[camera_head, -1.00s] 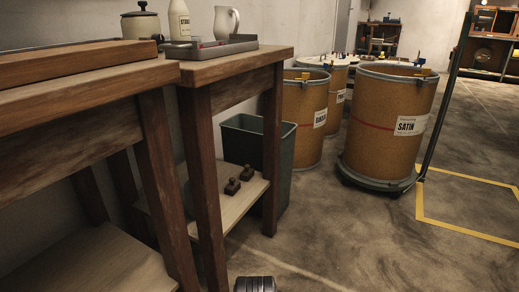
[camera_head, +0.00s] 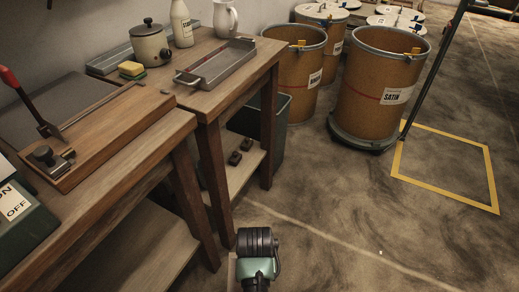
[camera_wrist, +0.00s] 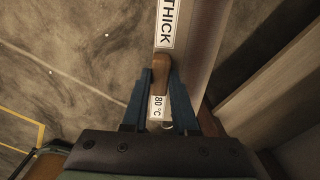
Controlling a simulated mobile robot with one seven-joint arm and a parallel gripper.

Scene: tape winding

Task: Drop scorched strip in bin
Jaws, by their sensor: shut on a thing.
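My gripper (camera_head: 257,265) is low in front of the benches in the head view. In the wrist view, my gripper (camera_wrist: 161,85) is shut on a brown, round-ended piece (camera_wrist: 162,70). I cannot tell for sure that this is the scorched strip. A grey panel (camera_wrist: 196,40) labelled "THICK" and "80 °C" lies along it; whether they are joined is unclear. A dark green bin (camera_head: 281,130) stands on the floor behind the right bench's leg, apart from my gripper. Its opening is mostly hidden.
The left bench (camera_head: 120,142) carries a wooden board with a red-handled lever. The right bench (camera_head: 198,101) carries a metal tray (camera_head: 222,65), pot, bottle and jug. Fibre drums (camera_head: 380,85) stand beyond. The floor to the right is open, with a yellow outline (camera_head: 440,193).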

